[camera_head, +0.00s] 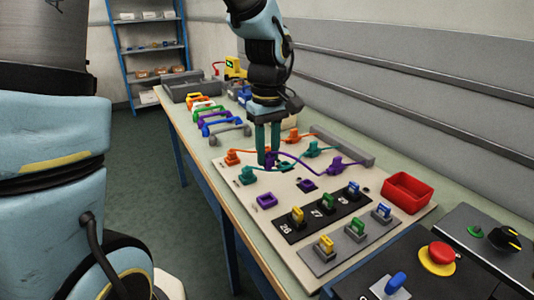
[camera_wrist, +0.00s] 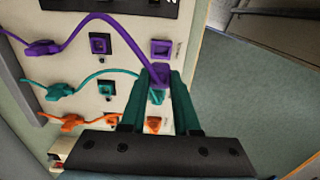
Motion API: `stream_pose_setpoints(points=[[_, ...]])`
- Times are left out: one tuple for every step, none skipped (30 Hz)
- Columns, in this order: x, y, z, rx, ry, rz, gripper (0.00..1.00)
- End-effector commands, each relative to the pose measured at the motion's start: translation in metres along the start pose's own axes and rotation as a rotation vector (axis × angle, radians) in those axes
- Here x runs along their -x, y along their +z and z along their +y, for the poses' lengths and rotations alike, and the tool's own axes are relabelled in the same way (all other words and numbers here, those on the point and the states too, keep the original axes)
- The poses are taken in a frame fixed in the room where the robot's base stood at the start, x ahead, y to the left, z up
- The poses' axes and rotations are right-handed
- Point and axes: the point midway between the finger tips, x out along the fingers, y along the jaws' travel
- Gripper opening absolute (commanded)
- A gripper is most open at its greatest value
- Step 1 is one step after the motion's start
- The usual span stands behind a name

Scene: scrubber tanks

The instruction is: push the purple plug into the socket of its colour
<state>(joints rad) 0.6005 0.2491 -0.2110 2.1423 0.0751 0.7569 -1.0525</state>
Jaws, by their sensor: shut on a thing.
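My gripper (camera_head: 268,160) is shut on the purple plug (camera_head: 271,155), which is held over the left part of the beige board. In the wrist view the purple plug (camera_wrist: 159,74) shows between my fingertips (camera_wrist: 158,85). A purple cable runs from it to a second purple plug (camera_head: 338,165) at the board's right, also in the wrist view (camera_wrist: 42,48).
Numbered switches (camera_head: 328,202) and a red bin (camera_head: 407,192) stand nearby. Several coloured handles (camera_head: 212,118) lie farther back on the bench.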

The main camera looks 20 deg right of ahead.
Motion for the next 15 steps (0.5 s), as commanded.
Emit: stream_pose_setpoints(points=[[-0.001, 0.000, 0.005, -0.003, 0.000, -0.001, 0.00], [-0.002, 0.000, 0.009, -0.004, -0.001, -0.001, 0.00], [-0.003, 0.000, 0.015, -0.003, 0.000, -0.001, 0.00], [-0.004, 0.001, 0.020, -0.003, -0.001, -0.001, 0.00], [-0.005, 0.001, 0.025, -0.004, -0.001, -0.001, 0.00], [-0.006, 0.000, 0.031, -0.003, 0.000, -0.001, 0.00], [-0.007, 0.000, 0.035, -0.003, 0.000, -0.001, 0.00], [-0.007, 0.001, 0.040, -0.002, 0.000, -0.001, 0.00], [-0.008, 0.000, 0.046, -0.002, 0.000, -0.001, 0.00], [-0.009, 0.001, 0.050, -0.003, 0.000, -0.001, 0.00], [-0.010, 0.001, 0.055, -0.003, 0.000, -0.001, 0.00], [-0.010, 0.001, 0.061, -0.002, 0.000, -0.001, 0.00], [-0.011, 0.001, 0.065, -0.002, 0.000, -0.001, 0.00], [-0.012, 0.001, 0.070, -0.002, -0.001, -0.001, 0.00], [-0.013, 0.001, 0.076, -0.003, -0.001, -0.001, 0.00]])
